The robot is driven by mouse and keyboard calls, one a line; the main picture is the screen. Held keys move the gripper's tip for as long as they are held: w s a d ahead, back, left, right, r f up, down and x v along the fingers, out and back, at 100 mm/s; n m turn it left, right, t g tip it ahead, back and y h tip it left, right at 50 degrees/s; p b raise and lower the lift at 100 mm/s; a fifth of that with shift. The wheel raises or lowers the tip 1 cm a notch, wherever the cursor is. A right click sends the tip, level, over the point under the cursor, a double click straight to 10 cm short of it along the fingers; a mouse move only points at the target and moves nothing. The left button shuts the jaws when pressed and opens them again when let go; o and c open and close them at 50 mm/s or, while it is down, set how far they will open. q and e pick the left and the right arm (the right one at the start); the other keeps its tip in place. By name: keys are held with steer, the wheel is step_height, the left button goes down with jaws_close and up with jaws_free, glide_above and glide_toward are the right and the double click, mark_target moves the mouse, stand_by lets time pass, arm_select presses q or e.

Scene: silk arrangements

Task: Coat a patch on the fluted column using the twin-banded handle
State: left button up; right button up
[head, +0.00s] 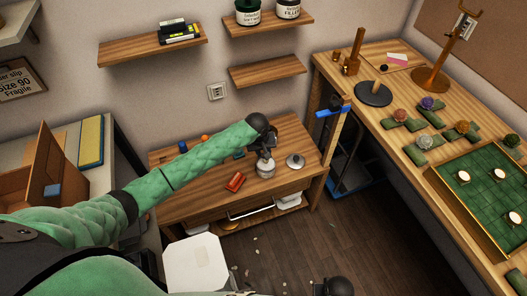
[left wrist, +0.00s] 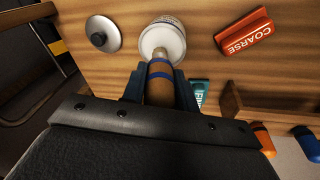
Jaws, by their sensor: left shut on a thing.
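My left gripper (head: 266,152) is shut on a wooden handle (left wrist: 159,85) with blue banding, clear in the left wrist view (left wrist: 160,88). The handle's far end reaches into the mouth of a white pot (left wrist: 162,38), so its tip is hidden. In the head view the pot (head: 266,169) stands on the wooden workbench (head: 215,185) below the gripper. A round metal lid with a dark knob (head: 295,161) lies beside the pot. I cannot pick out the fluted column with certainty. A dark end of my right arm (head: 335,287) shows at the bottom edge; its fingers are not clear.
A red block marked COARSE (left wrist: 245,34) lies near the pot. A teal tube (left wrist: 200,92) and orange (left wrist: 264,140) and blue (left wrist: 306,143) handles lie closer. A long table (head: 420,180) runs along the right.

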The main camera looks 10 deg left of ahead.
arm_select(q)
steer(key=shift+f, duration=0.45)
arm_select(e)
steer(key=shift+s+a, duration=0.1)
stand_by(0.5)
arm_select(q)
steer(key=shift+s+f+p, duration=0.1)
steer(key=shift+f+p, duration=0.05)
steer(key=shift+p, duration=0.35)
arm_select(e)
steer(key=shift+r, duration=0.5)
stand_by(1.9)
steer(key=shift+f, duration=0.1)
